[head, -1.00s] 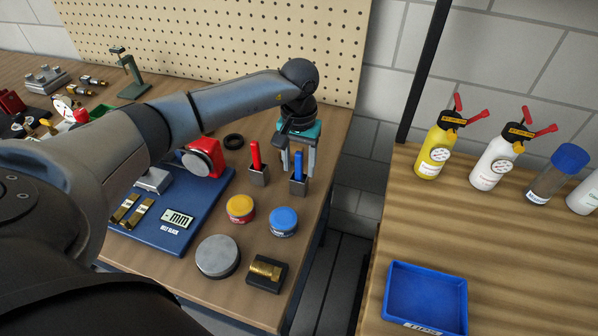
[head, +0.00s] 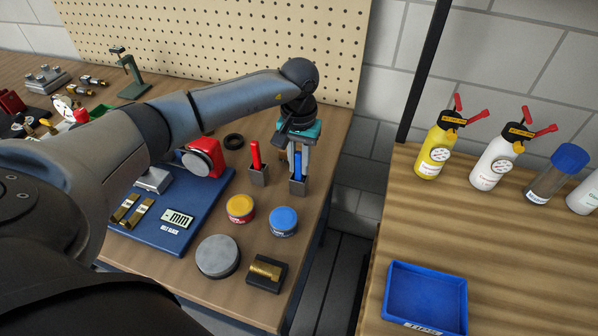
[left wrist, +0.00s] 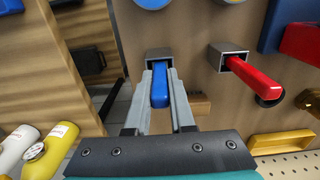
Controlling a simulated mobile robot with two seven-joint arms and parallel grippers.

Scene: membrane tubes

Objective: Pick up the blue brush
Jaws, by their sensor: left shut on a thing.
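The blue brush (head: 298,166) stands upright in a small grey holder (head: 298,187) near the right edge of the workbench. My left gripper (head: 299,164) points down over it, with its fingers shut around the handle. In the left wrist view the two fingers (left wrist: 161,92) close on both sides of the blue handle (left wrist: 160,86), and the brush's lower end is hidden inside the holder (left wrist: 159,54). My right gripper is in neither view.
A red brush (head: 256,156) stands in its own holder just left. A yellow-lidded tin (head: 240,208) and a blue-lidded tin (head: 283,221) stand in front. A pegboard (head: 215,40) rises behind. A gap separates this bench from the one with a blue tray (head: 425,297).

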